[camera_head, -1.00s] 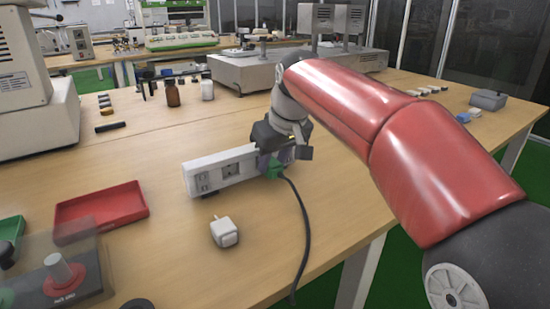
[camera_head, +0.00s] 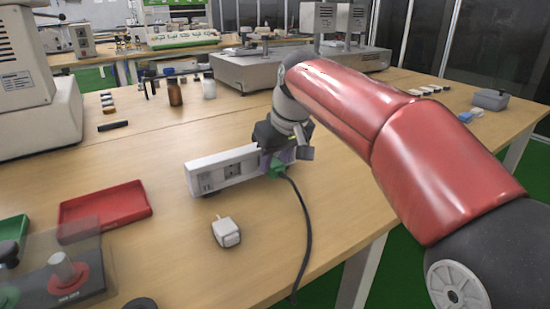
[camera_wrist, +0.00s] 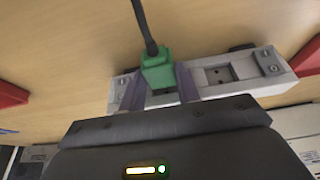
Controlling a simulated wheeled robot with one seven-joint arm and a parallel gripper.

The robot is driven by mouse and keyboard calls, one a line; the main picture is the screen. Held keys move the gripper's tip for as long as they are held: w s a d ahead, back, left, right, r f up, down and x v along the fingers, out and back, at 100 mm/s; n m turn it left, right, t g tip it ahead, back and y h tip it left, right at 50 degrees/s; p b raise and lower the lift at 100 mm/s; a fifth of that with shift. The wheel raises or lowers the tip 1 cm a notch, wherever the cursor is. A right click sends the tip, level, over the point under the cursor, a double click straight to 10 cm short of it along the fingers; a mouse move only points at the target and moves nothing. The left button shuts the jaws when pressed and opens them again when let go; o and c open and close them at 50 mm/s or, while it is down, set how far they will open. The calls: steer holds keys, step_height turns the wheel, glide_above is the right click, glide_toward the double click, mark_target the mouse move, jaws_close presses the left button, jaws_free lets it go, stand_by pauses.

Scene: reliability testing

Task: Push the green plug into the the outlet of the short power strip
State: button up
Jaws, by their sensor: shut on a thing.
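The green plug (camera_wrist: 157,72) with its black cord is between the two purple-grey fingers of my gripper (camera_wrist: 159,88) in the wrist view. My gripper is shut on it. The plug (camera_head: 276,169) also shows in the head view, at the right part of the white power strip (camera_head: 227,170), partly hidden by my gripper (camera_head: 279,160). In the wrist view the plug is against the strip's face (camera_wrist: 238,80), over an outlet place. Whether its prongs are inside cannot be told. An empty outlet shows to the right of the plug in the wrist view.
A white cube-shaped adapter (camera_head: 226,232) lies in front of the strip. A red tray (camera_head: 104,210) and a panel with a red knob (camera_head: 68,273) are at the left. The black cord (camera_head: 305,235) runs to the table's front edge. Bottles stand behind.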

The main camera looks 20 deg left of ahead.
steer(key=shift+w+a+p, duration=0.35)
steer(key=shift+a+p, duration=0.1)
steer(key=shift+p, duration=0.65)
stand_by(1.6)
steer(key=shift+w+a, duration=0.3)
stand_by(0.5)
steer(key=o, duration=1.1)
